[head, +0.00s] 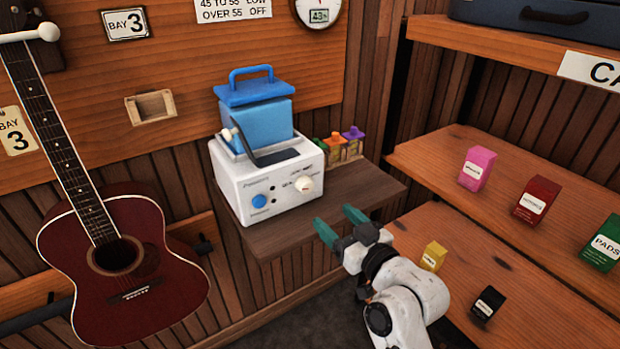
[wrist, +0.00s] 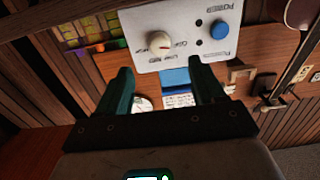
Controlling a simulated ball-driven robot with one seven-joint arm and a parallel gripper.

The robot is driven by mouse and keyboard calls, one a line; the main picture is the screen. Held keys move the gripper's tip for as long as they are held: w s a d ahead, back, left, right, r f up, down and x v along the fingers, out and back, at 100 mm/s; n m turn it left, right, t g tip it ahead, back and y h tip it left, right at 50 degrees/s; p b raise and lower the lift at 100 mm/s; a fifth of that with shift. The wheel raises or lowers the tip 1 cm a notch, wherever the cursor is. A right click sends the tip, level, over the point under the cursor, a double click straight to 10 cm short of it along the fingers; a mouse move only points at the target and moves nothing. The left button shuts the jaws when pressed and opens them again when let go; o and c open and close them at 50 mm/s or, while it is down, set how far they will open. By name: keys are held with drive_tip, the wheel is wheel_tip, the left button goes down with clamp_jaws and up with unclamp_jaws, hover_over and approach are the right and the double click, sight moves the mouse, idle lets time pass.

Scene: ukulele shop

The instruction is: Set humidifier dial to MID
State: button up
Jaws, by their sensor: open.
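The humidifier (head: 262,173) is a white box with a blue tank (head: 262,122) on top, standing on a small wooden shelf. Its cream dial (head: 304,183) is on the right of the front face, with a blue button (head: 259,201) on the left. The dial's labels are too small to read surely. In the wrist view, upside down, the dial (wrist: 159,42) shows with a red mark on it. My gripper (head: 338,223) is open and empty, in front of and below the dial, apart from it. Its two green fingers also show in the wrist view (wrist: 163,88).
Shelves at right carry small boxes, including a yellow one (head: 433,256) close to my arm. Open air lies before the humidifier.

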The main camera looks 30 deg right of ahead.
sight(308, 189)
drive_tip(key=w+p, duration=0.1)
drive_tip(key=w, duration=0.4)
drive_tip(key=w+p, duration=0.1)
drive_tip(key=w, duration=0.5)
drive_tip(key=shift+r, duration=0.2)
drive_tip(key=c, duration=1)
